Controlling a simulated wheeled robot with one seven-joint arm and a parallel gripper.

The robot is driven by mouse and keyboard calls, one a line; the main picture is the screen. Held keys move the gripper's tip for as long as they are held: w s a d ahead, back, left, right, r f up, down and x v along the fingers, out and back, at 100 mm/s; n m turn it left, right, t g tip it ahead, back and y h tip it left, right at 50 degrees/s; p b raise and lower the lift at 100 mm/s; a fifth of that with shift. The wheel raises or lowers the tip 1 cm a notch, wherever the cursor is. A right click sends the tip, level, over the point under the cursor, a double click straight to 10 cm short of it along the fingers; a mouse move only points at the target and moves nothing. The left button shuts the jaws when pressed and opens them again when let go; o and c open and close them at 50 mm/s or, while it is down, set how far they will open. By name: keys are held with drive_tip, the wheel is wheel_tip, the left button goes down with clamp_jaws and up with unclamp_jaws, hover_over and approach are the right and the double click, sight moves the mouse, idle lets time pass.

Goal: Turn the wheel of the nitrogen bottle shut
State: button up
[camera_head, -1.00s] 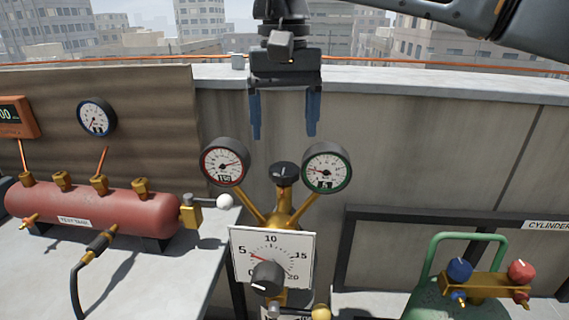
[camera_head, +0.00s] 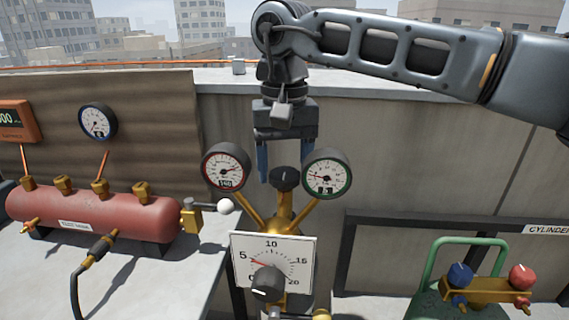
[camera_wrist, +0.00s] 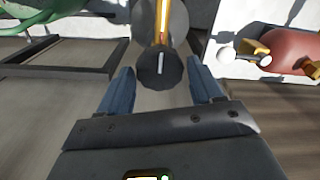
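The black wheel (camera_head: 285,178) sits on top of the brass valve of the nitrogen bottle, between two round gauges. A white line marks it, and it also shows in the wrist view (camera_wrist: 160,67). My gripper (camera_head: 283,165) is open and points down over the wheel. In the wrist view my blue fingers (camera_wrist: 160,82) stand apart, one on each side of the wheel, with gaps between. The grey bottle (camera_wrist: 180,20) shows partly behind the brass fitting. A dial plate with a black knob (camera_head: 267,282) hangs in front and hides much of the bottle.
The red-rimmed gauge (camera_head: 226,167) and green-rimmed gauge (camera_head: 327,173) stand close on either side of the wheel. A red test tank (camera_head: 95,213) lies on the bench at left. A green cylinder with a brass manifold (camera_head: 480,290) stands at right. A concrete wall (camera_head: 400,150) rises behind.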

drive_tip(key=c, duration=0.7)
drive_tip(key=shift+c, duration=0.2)
